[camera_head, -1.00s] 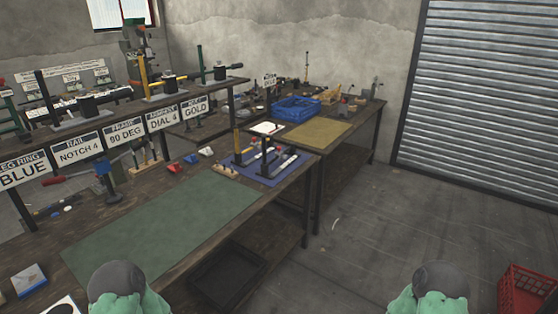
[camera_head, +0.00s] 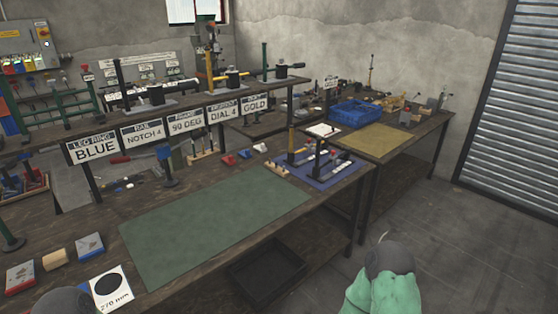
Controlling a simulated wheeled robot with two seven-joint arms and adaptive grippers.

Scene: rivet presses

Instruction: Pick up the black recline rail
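I cannot pick out the black recline rail with certainty. On the blue mat (camera_head: 325,174) at the right end of the near bench, dark upright stands and several small light and red parts stand or lie close together, too small to tell apart. A hanging sign (camera_head: 142,133) above the bench reads RAIL NOTCH 4. Neither of my grippers is in view; only my green and grey arm parts show at the bottom edge.
The near bench holds a bare green mat (camera_head: 215,222) and, at front left, a white card (camera_head: 106,288) with a black disc. A black tray (camera_head: 266,272) sits on the lower shelf. A blue crate (camera_head: 355,113) stands on the right bench. Floor at right is clear.

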